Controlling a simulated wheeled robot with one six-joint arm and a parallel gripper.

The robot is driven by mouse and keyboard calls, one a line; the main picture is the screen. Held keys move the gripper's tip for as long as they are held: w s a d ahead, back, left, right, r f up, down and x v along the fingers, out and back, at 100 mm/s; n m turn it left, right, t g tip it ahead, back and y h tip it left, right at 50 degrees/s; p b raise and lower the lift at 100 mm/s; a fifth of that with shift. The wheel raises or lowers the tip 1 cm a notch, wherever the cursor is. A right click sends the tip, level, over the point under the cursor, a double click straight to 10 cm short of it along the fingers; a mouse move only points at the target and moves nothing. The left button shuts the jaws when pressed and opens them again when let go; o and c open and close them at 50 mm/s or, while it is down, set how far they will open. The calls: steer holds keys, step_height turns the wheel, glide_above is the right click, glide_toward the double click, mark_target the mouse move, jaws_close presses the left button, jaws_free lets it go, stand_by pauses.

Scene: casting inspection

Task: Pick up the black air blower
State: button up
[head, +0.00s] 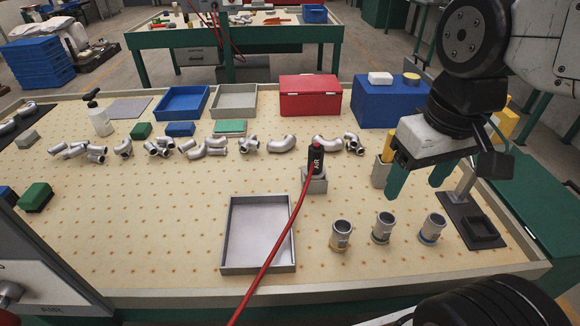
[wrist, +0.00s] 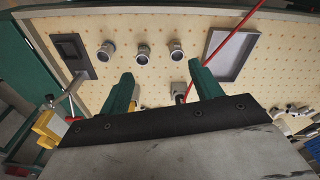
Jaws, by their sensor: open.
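The black air blower (head: 316,157) stands upright in a small grey block holder (head: 315,183) near the middle of the table in the head view. It has a red top and white "AIR" lettering, and a red hose (head: 277,247) runs from it toward the front edge. My gripper (head: 417,186) is open and empty, up and to the right of the blower, with its green fingers pointing down. In the wrist view the green fingers (wrist: 162,88) are spread apart. The blower is mostly hidden there behind the right finger, with its holder (wrist: 179,90) partly showing beside the red hose.
Several metal cups (head: 382,228) stand in front of my gripper. Silver pipe fittings (head: 283,143) lie in a row behind the blower. A red box (head: 310,97) and blue box (head: 385,104) stand at the back.

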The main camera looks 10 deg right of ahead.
steer(key=w+a+n, duration=0.1)
steer(key=w+n, duration=0.3)
steer(key=w, duration=0.5)
steer(key=n+g, duration=0.1)
steer(key=n, duration=1)
glide_above(315, 161)
steer(key=w, duration=0.2)
steer(key=f, duration=1.4)
steer(key=shift+w+d+f, duration=0.1)
steer(key=shift+d+f, duration=0.15)
steer(key=shift+f, duration=0.05)
steer(key=shift+w+f, duration=0.1)
steer(key=shift+f, duration=0.25)
steer(key=f, duration=0.7)
steer(key=shift+d, duration=0.2)
steer(key=shift+c, duration=0.3)
steer(key=c, duration=1.1)
steer(key=shift+c, duration=0.2)
